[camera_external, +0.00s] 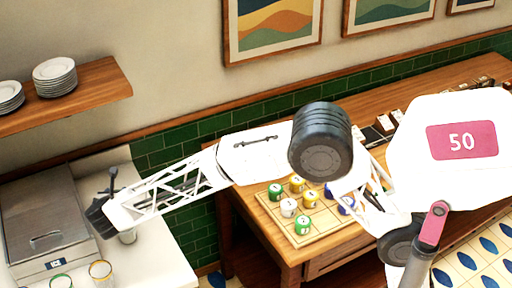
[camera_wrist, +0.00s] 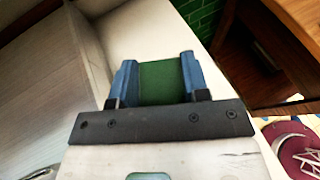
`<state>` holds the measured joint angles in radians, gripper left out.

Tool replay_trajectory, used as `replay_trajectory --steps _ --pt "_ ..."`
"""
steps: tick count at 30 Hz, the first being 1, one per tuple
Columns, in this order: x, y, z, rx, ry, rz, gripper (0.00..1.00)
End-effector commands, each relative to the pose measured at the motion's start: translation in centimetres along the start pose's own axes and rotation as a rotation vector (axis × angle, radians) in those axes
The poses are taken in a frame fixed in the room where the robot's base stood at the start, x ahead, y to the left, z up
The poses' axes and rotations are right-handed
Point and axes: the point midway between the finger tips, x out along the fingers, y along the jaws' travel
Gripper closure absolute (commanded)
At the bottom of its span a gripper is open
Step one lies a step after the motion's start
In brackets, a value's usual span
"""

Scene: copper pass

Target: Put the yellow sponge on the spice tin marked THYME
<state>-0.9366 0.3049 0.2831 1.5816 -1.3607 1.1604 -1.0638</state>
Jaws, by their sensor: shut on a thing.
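My gripper (camera_external: 98,218) is at the left, above the pale counter by a grey box. In the wrist view its blue fingers (camera_wrist: 160,82) are shut on a dark green block (camera_wrist: 162,84). I cannot tell whether this is the green side of the sponge; no yellow sponge face shows in either view. Several small round tins with green, yellow, white and blue colours stand on a wooden board on the brown table, including a green tin (camera_external: 303,226), a white tin (camera_external: 288,207) and a yellow tin (camera_external: 297,184). Their lettering is too small to read, so THYME cannot be picked out.
The grey box (camera_external: 45,226) stands on the pale counter (camera_external: 165,262), with glasses (camera_external: 101,272) at its front. The wooden board (camera_external: 327,239) lies on the brown table (camera_external: 225,190). A gap separates counter and table. My arm hides part of the table. Plates (camera_external: 54,77) sit on a wall shelf.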

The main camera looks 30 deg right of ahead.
Motion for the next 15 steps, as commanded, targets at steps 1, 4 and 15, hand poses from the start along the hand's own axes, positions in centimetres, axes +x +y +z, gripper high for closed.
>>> replay_trajectory --steps 1,4,15 --pt "-0.01 0.00 0.02 0.000 0.000 0.000 0.80" --pt "-0.01 0.00 0.02 0.000 0.000 0.000 0.80" --pt "0.10 0.00 -0.24 0.000 0.000 0.000 0.32"
